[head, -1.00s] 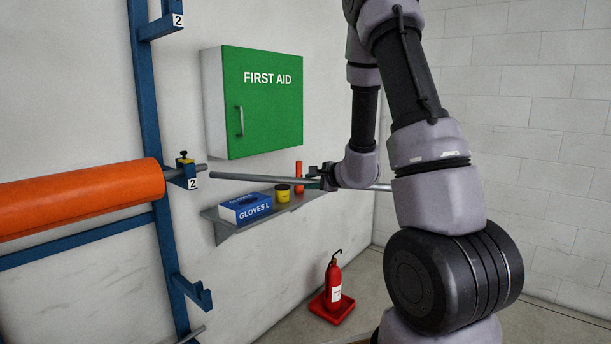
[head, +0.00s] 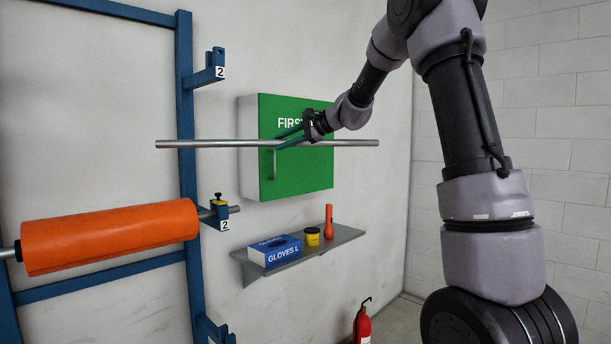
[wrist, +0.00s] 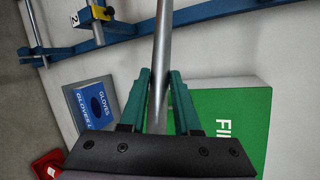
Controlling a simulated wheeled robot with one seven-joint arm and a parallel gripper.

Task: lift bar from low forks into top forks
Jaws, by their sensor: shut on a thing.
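My gripper (head: 291,138) is shut on a long grey metal bar (head: 220,144), right of the bar's middle. The bar is level in the head view, in front of the green first aid cabinet, and its left end passes across the blue upright. In the wrist view the bar (wrist: 162,45) runs between the green fingers (wrist: 160,92). A middle fork (head: 220,212) holds the shaft of an orange roll. A low fork (head: 212,330) shows partly at the bottom edge. The far side's forks are out of view.
The orange roll (head: 110,236) lies across the rack below the bar. A shelf (head: 330,250) with a gloves box (head: 274,252), yellow tub and orange torch is below the cabinet (head: 300,178). A red extinguisher (head: 362,326) stands lower right.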

